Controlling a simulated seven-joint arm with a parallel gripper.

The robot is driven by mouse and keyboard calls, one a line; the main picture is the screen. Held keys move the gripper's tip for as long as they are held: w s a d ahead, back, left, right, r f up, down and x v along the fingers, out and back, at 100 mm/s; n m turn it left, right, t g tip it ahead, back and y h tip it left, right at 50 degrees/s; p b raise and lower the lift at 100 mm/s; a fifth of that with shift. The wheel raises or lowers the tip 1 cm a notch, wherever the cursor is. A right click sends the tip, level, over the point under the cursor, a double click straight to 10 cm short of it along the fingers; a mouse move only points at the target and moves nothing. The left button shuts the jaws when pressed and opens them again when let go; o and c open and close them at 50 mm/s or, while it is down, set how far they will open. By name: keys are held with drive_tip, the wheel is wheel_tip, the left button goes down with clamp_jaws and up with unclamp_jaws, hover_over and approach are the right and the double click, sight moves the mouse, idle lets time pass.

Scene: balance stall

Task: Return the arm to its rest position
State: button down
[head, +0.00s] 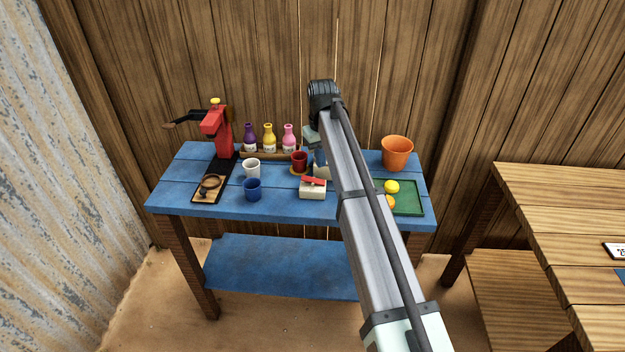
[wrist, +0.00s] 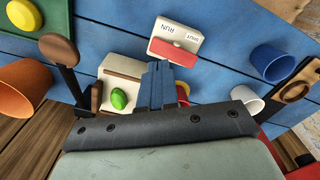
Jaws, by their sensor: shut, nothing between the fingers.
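My arm (head: 355,200) reaches from the lower right up over the blue table (head: 205,160). My gripper (head: 320,160) hangs above the table's middle, partly hidden behind the arm in the head view. In the wrist view its blue fingers (wrist: 157,86) are together with nothing between them. Below and beside the fingers are a cream box with a red lever (head: 313,188), labelled RUN and SHUT, and a pale box (wrist: 121,75) with a green oval piece (wrist: 118,98). I cannot tell the exact gap between the fingertips and these things.
A red press (head: 216,125) stands at left. A white cup (head: 252,169), blue cup (head: 252,190), red cup (head: 299,160) and several bottles (head: 269,138) stand nearby. An orange bucket (head: 397,153) and green tray (head: 408,203) are at right. A plank wall (head: 275,60) rises behind.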

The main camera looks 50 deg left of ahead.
drive_tip(key=shift+r, duration=0.75)
drive_tip(key=shift+w, duration=0.1)
